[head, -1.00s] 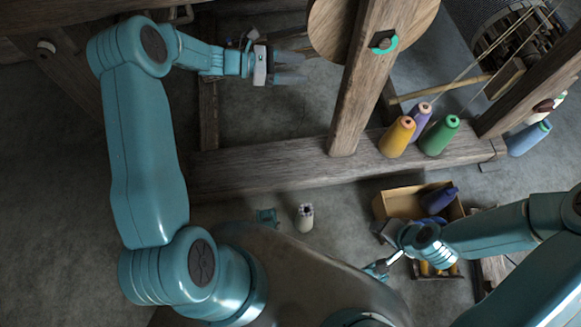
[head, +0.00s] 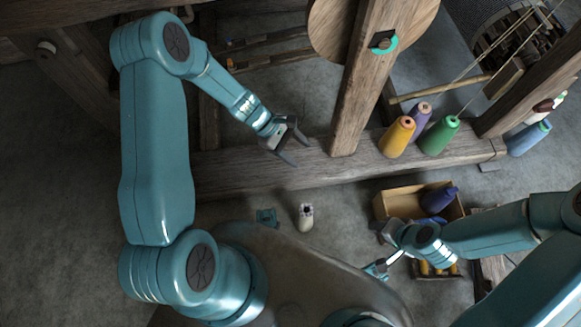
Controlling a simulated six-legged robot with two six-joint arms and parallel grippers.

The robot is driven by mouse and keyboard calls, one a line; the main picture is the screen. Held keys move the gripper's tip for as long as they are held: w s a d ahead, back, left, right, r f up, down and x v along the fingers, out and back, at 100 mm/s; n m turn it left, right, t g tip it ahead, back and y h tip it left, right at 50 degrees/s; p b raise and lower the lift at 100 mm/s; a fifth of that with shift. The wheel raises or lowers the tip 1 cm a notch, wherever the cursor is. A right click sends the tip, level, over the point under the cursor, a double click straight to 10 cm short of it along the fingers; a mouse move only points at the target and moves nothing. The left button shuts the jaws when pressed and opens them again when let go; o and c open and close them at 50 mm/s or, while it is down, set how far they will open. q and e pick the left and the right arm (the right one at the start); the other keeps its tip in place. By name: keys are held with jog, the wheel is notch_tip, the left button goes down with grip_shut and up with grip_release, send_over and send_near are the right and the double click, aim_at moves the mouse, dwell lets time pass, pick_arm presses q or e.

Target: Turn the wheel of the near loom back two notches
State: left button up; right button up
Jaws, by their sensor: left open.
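A round wooden wheel (head: 325,25) is at the top middle, partly hidden behind the loom's upright post (head: 361,90) and cut by the frame edge. A green ring with a dark block (head: 383,43) sits on the post. My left gripper (head: 300,154) is open and empty, with its fingers pointing down-right. It shows over the lower beam, left of the post's foot and below the wheel, apart from the wheel. My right gripper (head: 378,251) is low in the view beside the box, with its fingers apart; nothing shows between them.
Yellow (head: 397,138), purple (head: 422,113) and green (head: 440,136) cones stand on the lower beam (head: 250,171) right of the post. A box (head: 398,206) and a pale spool (head: 306,217) are below the beam.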

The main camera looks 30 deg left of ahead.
pick_arm(q)
jog(key=s+f+m, duration=0.1)
jog(key=s+m+y, duration=0.1)
jog(key=s, duration=0.1)
jog(key=s+f+m+g+y, duration=0.1)
jog(key=s, duration=0.1)
jog(key=shift+d+f, duration=0.3)
jog(key=shift+d, duration=0.05)
pick_arm(e)
jog(key=shift+r, duration=0.15)
pick_arm(q)
jog(key=s+d+f+m+g+y, duration=0.15)
jog(key=s+d+m, duration=0.25)
jog(key=s+m, duration=0.55)
pick_arm(e)
jog(key=s+a+g, duration=0.2)
jog(key=s, duration=0.3)
pick_arm(q)
notch_tip(320, 180, up, 27)
jog(key=m+t+y+p, duration=0.1)
jog(key=m+t+p, duration=0.1)
jog(key=p, duration=2.5)
jog(key=shift+a+r, duration=0.2)
pick_arm(e)
notch_tip(320, 180, up, 26)
jog(key=shift+w+r+n, duration=0.25)
jog(key=shift+w+n, duration=0.05)
